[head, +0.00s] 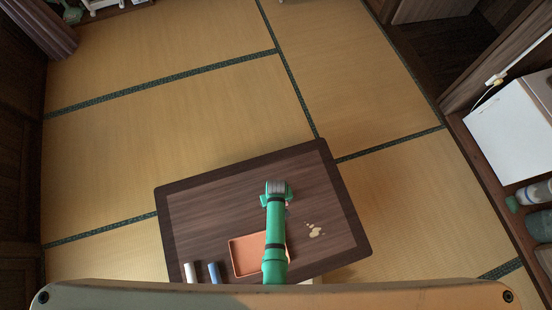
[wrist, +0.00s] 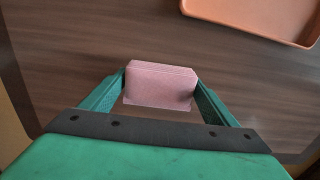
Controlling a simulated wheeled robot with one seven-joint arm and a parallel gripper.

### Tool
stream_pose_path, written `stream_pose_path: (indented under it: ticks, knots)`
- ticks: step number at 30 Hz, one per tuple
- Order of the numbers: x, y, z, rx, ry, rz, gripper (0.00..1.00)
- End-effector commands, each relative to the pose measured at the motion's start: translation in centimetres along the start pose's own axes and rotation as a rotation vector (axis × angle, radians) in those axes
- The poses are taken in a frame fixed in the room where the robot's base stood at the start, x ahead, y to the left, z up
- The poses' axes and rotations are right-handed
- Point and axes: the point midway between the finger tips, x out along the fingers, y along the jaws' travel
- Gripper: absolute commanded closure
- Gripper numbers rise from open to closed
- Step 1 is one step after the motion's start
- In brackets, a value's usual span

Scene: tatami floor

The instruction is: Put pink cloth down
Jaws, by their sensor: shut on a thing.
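The pink cloth (wrist: 160,84) looks like a folded block between the two green fingers of my gripper (wrist: 161,80) in the wrist view. The gripper is shut on it. The dark wooden table top lies beneath; I cannot tell whether the cloth touches it. In the head view my gripper (head: 277,190) is over the far middle part of the low table (head: 205,210), and the arm and gripper mostly hide the cloth there.
An orange tray (head: 240,258) lies near the table's front edge, partly behind my arm; it also shows in the wrist view (wrist: 250,14). A pale yellowish spill (head: 315,230) is right of my arm. A white cylinder (head: 190,272) and a blue cylinder (head: 213,272) stand at front left. The table's left part is bare.

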Motion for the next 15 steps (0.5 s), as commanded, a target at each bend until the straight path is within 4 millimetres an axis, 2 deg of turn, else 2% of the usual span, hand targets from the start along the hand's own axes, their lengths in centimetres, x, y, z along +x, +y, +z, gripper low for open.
stream_pose_path:
  ticks: [9, 15]
  knots:
    - [3.1, 0.0, -0.3, -0.001, -0.003, -0.001, 0.43]
    - [3.5, 0.0, -0.4, -0.001, 0.000, 0.000, 0.43]
